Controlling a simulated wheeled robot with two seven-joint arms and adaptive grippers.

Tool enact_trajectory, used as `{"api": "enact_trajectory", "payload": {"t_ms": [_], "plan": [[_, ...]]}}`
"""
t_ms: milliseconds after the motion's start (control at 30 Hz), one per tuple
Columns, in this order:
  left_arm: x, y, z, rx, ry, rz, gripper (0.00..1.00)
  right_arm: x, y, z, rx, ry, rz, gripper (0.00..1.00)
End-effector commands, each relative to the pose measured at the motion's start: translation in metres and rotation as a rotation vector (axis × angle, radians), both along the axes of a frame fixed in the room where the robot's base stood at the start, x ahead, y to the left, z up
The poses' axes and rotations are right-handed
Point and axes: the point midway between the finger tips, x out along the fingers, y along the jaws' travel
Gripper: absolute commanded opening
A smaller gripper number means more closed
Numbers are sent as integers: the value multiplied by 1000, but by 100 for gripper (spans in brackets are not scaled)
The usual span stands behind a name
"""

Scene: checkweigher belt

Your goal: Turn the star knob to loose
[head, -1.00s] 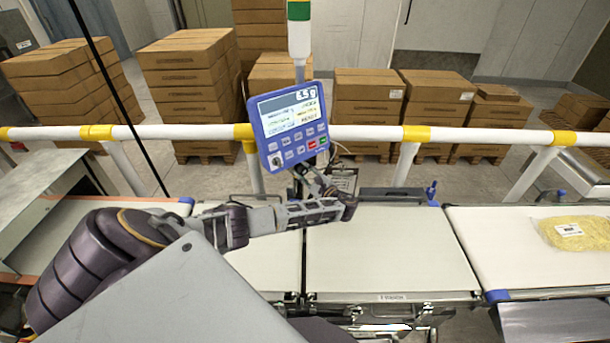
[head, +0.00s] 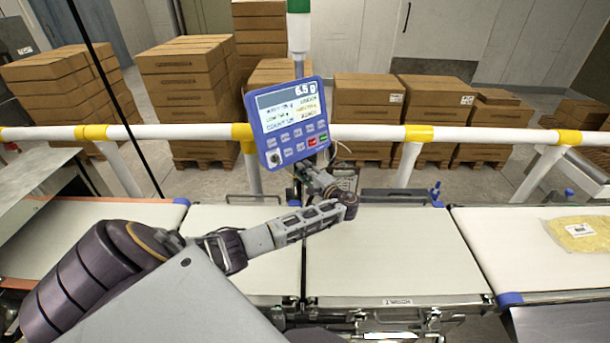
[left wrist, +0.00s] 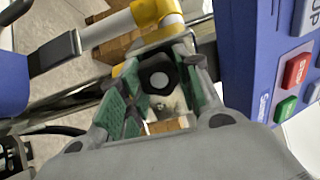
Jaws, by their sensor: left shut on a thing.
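The star knob (left wrist: 158,77) is a dark, lobed knob with a pale metal centre, seen between the green-padded fingers in the left wrist view. My left gripper (left wrist: 160,66) is shut on it, with a finger on either side. In the head view my left gripper (head: 312,178) is just under the blue display panel (head: 290,120), at its post. There the knob is hidden by the gripper and wrist. The knob's turn angle and whether it is loose cannot be told. My right gripper is out of view.
The panel's red and green buttons (left wrist: 297,70) are close to the right of my left gripper. A white rail with yellow joints (head: 370,132) runs behind. White belts (head: 380,250) lie below, with a yellow bag (head: 580,232) at right. Stacked cartons (head: 190,95) stand beyond.

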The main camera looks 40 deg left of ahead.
Motion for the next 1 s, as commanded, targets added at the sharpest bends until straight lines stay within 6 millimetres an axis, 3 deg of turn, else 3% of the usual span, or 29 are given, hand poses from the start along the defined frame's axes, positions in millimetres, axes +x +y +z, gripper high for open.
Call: {"api": "enact_trajectory", "payload": {"t_ms": [567,600,700,1000], "plan": [[0,-1,-2,-13,-32,-1,10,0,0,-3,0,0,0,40],[0,-1,-2,-13,-32,-1,39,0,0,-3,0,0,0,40],[0,-1,-2,-13,-32,-1,51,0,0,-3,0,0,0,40],[-2,-10,-1,-12,-33,-3,58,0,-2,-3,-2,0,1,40]]}}
